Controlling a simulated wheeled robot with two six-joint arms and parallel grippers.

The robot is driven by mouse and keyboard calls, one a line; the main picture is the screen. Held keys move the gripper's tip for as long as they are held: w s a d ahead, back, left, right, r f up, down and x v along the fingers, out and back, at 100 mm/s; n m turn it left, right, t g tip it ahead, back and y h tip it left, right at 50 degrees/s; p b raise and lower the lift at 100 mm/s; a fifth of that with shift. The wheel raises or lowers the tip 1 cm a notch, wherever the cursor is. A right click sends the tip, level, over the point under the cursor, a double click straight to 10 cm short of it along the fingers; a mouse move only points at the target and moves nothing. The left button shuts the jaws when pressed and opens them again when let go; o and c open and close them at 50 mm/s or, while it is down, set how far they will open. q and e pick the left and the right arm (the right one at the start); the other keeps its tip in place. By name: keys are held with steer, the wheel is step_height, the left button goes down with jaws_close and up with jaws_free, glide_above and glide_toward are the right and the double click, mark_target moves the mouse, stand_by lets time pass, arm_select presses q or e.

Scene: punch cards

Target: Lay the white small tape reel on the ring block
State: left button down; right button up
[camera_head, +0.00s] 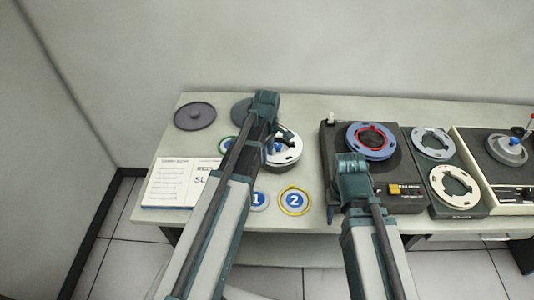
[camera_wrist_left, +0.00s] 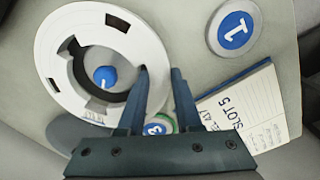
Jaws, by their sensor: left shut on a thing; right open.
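The white tape reel (camera_head: 289,155) is at the table's middle left, partly hidden by my left arm in the head view. In the left wrist view the reel (camera_wrist_left: 63,50) is a white ring with dark slots. My left gripper (camera_wrist_left: 160,74) is shut on its rim. A blue knob (camera_wrist_left: 105,76) shows inside the reel's central hole; how far the reel sits above the table is unclear. A dark block (camera_head: 462,211) with two white rings stands right of centre; I cannot tell if it is the ring block. My right gripper (camera_head: 350,160) is open, near the black deck's front left.
The black deck (camera_head: 335,140) carries a blue-and-red reel (camera_head: 354,132). A cream machine (camera_head: 470,150) stands at the right. Round badges "1" (camera_head: 257,199) and "2" (camera_head: 294,200), an open notebook (camera_head: 168,183) and a grey disc (camera_head: 194,115) lie around the left side.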

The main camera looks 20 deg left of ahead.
arm_select(q)
steer(key=shift+f+b, duration=1.3)
steer(key=shift+b, duration=0.05)
steer(key=c, duration=0.5)
jaws_free()
steer(key=c, duration=0.4)
steer(key=shift+o, duration=0.2)
steer(key=shift+r, duration=0.2)
step_height(320, 180, up, 9)
steer(key=p, duration=0.9)
steer(key=shift+f, duration=0.1)
